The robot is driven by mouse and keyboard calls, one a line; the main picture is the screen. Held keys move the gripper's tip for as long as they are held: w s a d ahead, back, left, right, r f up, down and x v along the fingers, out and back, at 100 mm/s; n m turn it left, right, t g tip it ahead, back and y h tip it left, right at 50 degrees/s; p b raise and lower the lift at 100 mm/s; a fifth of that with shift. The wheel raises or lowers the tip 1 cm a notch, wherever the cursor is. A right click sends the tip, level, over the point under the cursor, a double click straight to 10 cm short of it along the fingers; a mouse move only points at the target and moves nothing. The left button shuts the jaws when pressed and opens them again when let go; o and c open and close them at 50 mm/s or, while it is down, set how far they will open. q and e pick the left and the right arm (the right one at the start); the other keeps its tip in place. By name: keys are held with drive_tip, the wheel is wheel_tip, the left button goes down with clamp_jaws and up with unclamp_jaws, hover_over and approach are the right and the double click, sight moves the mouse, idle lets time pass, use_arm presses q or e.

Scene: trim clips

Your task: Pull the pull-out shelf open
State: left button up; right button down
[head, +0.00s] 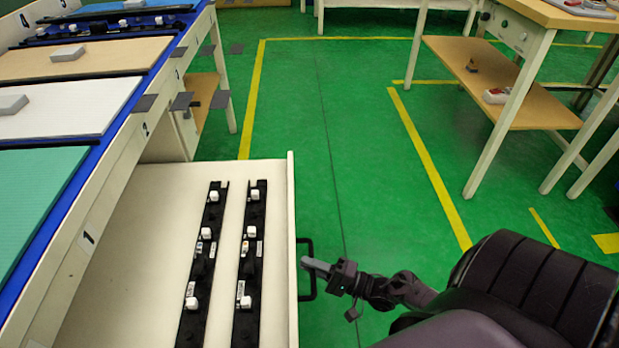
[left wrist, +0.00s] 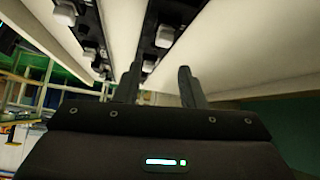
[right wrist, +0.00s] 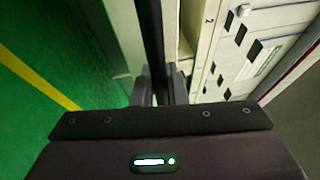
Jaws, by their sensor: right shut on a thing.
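The cream pull-out shelf (head: 130,255) stands out from under the long bench at the left in the head view. Two black trim strips (head: 245,275) with white clips lie on it. A dark bar handle (head: 302,292) is on its front panel (head: 291,215). My right gripper (head: 309,264) is shut on this handle; in the right wrist view the dark handle bar (right wrist: 153,45) runs between the fingers. My left gripper (left wrist: 158,85) shows only in the left wrist view, fingers apart and empty, close to the shelf and its strips.
The bench top carries teal, white and tan mats (head: 75,105) with grey blocks. Grey tabs (head: 182,101) stick out from its edge. Green floor (head: 330,130) with yellow lines is clear in the middle. A wooden-topped table (head: 500,85) stands at the right.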

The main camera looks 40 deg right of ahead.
drive_tip(key=c, duration=1.7)
unclamp_jaws()
drive_tip(key=shift+s+d, duration=0.25)
drive_tip(key=v, duration=0.7)
drive_tip(key=shift+s+d, duration=0.2)
drive_tip(key=shift+s, duration=0.15)
